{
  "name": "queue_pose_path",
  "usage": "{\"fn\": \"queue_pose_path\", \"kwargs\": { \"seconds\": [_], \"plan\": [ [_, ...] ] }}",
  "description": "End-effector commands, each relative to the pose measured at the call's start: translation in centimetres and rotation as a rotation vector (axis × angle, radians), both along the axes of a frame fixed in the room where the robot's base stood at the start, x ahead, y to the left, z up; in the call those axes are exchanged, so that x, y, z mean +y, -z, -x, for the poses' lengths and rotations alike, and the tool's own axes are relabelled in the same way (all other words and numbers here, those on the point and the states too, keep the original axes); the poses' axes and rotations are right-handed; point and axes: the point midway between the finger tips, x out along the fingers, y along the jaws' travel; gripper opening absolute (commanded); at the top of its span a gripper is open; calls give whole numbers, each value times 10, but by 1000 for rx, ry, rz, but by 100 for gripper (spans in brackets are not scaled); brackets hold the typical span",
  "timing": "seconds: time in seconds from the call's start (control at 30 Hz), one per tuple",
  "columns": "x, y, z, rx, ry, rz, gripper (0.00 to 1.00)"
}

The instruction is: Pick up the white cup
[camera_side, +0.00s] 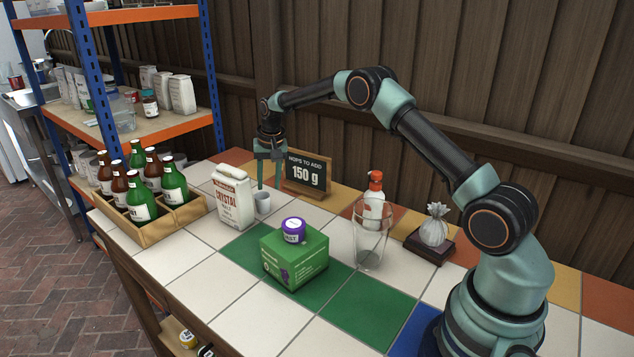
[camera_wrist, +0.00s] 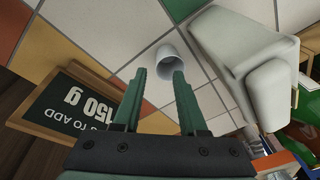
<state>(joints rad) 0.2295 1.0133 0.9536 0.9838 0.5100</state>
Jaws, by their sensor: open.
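The white cup (camera_side: 262,203) stands on the tiled table, close beside a white malt bag in the side view. In the wrist view the cup (camera_wrist: 172,62) lies ahead of the fingertips, its dark opening showing, a little right of the middle of the gap. My gripper (camera_side: 269,186) is above the table beside the cup, fingers pointing down. In the wrist view my gripper (camera_wrist: 160,78) is open and empty, with the two green fingers apart. I cannot tell whether a finger touches the cup.
The white bag (camera_side: 232,197) stands just left of the cup; a chalkboard sign (camera_side: 306,174) stands to its right. A green box (camera_side: 294,258) with a purple-lidded jar (camera_side: 293,231) is nearer the front. A glass (camera_side: 370,244) and a wooden bottle crate (camera_side: 150,232) flank the area.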

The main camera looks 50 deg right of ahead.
Motion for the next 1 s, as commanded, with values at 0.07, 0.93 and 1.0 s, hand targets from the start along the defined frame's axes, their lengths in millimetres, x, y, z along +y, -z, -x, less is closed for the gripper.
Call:
{"fn": "queue_pose_path", "kwargs": {
  "seconds": [0.07,0.93,1.0],
  "plan": [
    [-1,10,-2,0,0,0,41],
    [-7,69,-11,-1,-1,2,41],
    [-7,69,-11,-1,-1,2,18]
  ]
}}
